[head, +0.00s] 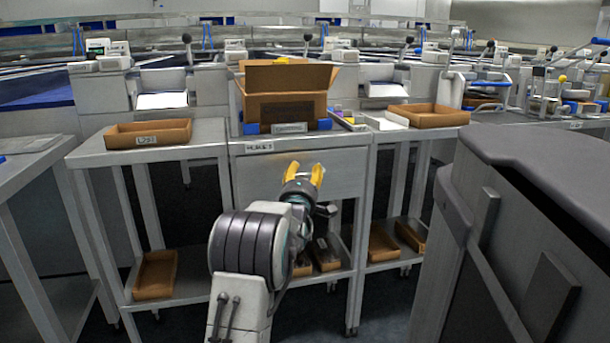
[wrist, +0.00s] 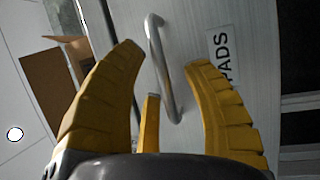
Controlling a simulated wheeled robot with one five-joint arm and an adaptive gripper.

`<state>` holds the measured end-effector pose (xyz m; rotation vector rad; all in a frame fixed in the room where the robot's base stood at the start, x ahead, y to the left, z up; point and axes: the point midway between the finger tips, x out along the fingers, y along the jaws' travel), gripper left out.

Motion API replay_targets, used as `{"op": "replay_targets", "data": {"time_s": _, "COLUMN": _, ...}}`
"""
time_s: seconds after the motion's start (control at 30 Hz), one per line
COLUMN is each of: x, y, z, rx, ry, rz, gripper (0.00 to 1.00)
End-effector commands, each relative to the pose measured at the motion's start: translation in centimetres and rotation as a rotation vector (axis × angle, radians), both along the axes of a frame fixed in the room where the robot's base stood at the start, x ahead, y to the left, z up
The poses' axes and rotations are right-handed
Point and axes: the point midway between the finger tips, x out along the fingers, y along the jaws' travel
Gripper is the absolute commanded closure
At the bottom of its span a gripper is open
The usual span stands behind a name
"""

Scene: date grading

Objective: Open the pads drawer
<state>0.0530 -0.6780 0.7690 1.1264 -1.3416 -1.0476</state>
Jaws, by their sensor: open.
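The pads drawer (head: 335,178) is a grey front under the middle of the metal table, and it looks shut. In the wrist view its pale front (wrist: 185,30) carries a label (wrist: 222,55) on which "PADS" can be read. A curved metal bar handle (wrist: 158,65) stands out from that front. My gripper (wrist: 165,72) is open, with yellow fingers on both sides of the handle; I cannot tell whether they touch it. In the head view my gripper (head: 305,175) is in front of the drawer and hides its handle.
An open cardboard box (head: 285,78) stands on the table above the drawer. Shallow brown trays (head: 150,134) lie on the tabletop to the left and right (head: 430,115), and more on the lower shelf. A large dark grey cabinet (head: 540,220) stands close on the right.

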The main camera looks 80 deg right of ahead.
Motion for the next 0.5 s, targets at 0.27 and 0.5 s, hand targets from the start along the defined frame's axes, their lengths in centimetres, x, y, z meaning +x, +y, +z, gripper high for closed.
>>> {"op": "replay_targets", "data": {"time_s": 0.27, "x": 0.00, "y": 0.01, "z": -0.01, "rx": 0.000, "ry": 0.000, "rz": 0.000, "gripper": 0.60}}
{"op": "replay_targets", "data": {"time_s": 0.5, "x": 0.00, "y": 0.02, "z": 0.00, "rx": 0.000, "ry": 0.000, "rz": 0.000, "gripper": 0.81}}
